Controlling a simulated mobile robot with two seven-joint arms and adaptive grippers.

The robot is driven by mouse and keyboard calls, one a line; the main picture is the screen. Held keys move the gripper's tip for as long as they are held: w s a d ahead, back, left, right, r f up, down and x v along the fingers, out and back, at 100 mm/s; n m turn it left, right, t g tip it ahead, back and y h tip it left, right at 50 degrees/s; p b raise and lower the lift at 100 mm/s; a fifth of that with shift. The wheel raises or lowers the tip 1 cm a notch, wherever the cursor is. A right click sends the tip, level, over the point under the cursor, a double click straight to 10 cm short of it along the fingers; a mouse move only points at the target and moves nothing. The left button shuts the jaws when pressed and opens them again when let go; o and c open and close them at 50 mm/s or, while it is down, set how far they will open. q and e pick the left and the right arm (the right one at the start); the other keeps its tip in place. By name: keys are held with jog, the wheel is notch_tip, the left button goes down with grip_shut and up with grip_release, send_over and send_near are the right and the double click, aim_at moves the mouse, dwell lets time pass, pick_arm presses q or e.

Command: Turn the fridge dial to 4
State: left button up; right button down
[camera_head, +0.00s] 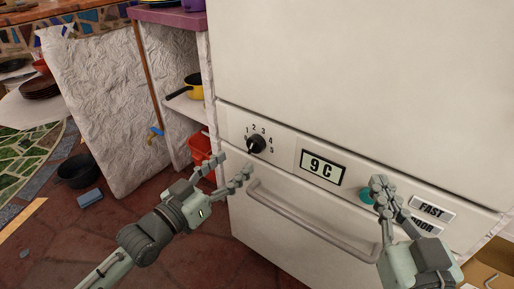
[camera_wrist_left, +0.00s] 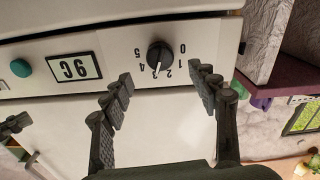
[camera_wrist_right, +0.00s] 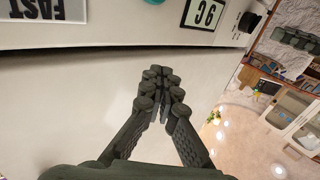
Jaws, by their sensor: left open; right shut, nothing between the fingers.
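The black round fridge dial (camera_head: 257,144) sits on the cream control panel, with printed numbers around it. In the left wrist view the dial (camera_wrist_left: 159,56) appears upside down, and its pale mark points near the 3; the exact setting is hard to tell. My left gripper (camera_head: 235,165) is open, just below and left of the dial in the head view. In its wrist view the fingertips (camera_wrist_left: 160,75) are spread on either side of the dial, apart from it. My right gripper (camera_head: 379,184) is shut and empty, in front of the panel by the green button.
A display (camera_head: 322,168) beside the dial reads 9 C. A green round button (camera_head: 367,195) and a FAST label (camera_head: 432,210) lie further right. A long drawer handle (camera_head: 310,225) juts out below the panel.

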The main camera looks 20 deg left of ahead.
aim_at(250, 149)
pick_arm(q)
jog(key=x, duration=0.6)
jog(key=shift+w+d, duration=0.1)
jog(key=shift+w, duration=0.2)
pick_arm(e)
jog(key=r, duration=0.1)
jog(key=r+t, duration=0.1)
jog(key=a+y, duration=0.1)
jog(key=shift+s+r+t, duration=0.3)
jog(key=shift+s+r, duration=0.1)
